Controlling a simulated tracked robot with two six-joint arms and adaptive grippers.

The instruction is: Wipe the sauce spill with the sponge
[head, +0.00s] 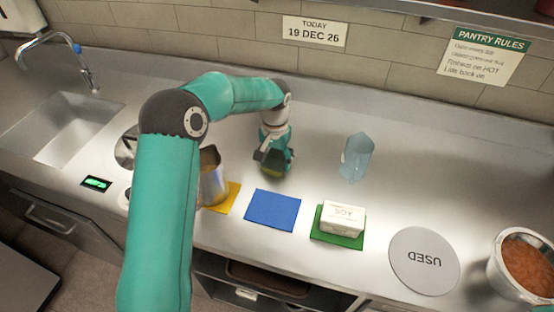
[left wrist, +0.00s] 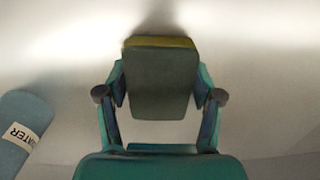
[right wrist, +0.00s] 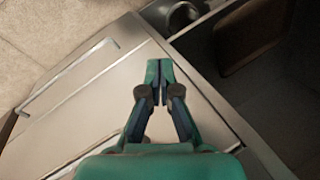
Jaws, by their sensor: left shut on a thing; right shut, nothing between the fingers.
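My left gripper (head: 271,155) is shut on a sponge (head: 279,164), holding it low over the counter behind the blue mat. In the left wrist view the gripper (left wrist: 160,90) grips the sponge (left wrist: 161,82) by its sides; it has a dark grey-green face and a yellow edge. I cannot tell whether the sponge touches the counter. I see no sauce spill clearly; part of the counter is hidden by the sponge and my left arm. My right gripper (right wrist: 160,68) is shut and empty in front of the cabinet fronts, and does not show in the head view.
A blue mat (head: 272,210) lies bare. A metal container (head: 213,178) stands by the yellow mat (head: 232,197). A white box (head: 343,217) sits on a green mat (head: 335,240). A bluish bottle (head: 357,158), a USED disc (head: 424,260) and a sauce pot (head: 522,268) are to the right.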

